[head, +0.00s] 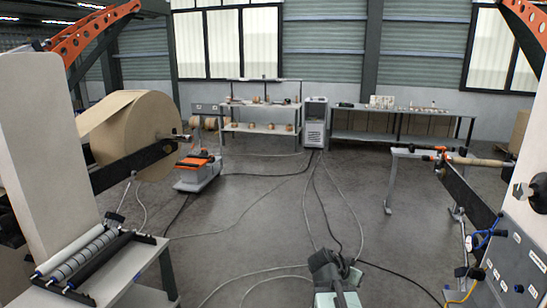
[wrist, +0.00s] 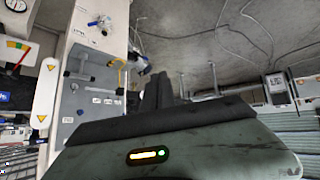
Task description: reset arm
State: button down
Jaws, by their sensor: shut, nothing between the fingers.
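My arm (head: 338,292) shows at the bottom of the head view, reaching forward over the floor. My gripper (head: 326,262) is at its far end, dark and small there. In the wrist view my gripper's dark fingers (wrist: 165,90) stand close together beyond the pale green housing. They are shut with nothing between them. Nothing in view touches the fingers.
A large kraft paper roll (head: 140,135) hangs on the left stand. A control panel (head: 518,262) stands at the lower right. Cables (head: 312,205) cross the grey floor. An orange and grey cart (head: 198,170) stands beyond the roll. The middle floor has free room.

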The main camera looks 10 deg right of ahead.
jog(key=s+a+f+n+g+y, duration=0.1)
jog(key=s+a+f+n+y, duration=0.1)
jog(key=a, duration=0.7)
jog(key=s+a+f+n+g+y, duration=0.1)
jog(key=a+f+n+y, duration=0.2)
jog(key=a, duration=0.6)
jog(key=s+a+f+n+g+y, duration=0.1)
jog(key=s+a+f+n+y, duration=0.1)
jog(key=a+n, duration=0.4)
jog(key=a+f+y, duration=0.1)
jog(key=a+y, duration=0.1)
jog(key=a, duration=0.2)
jog(key=shift+s+n+g, duration=0.3)
jog(key=shift+s, duration=0.05)
jog(key=shift+d, duration=0.2)
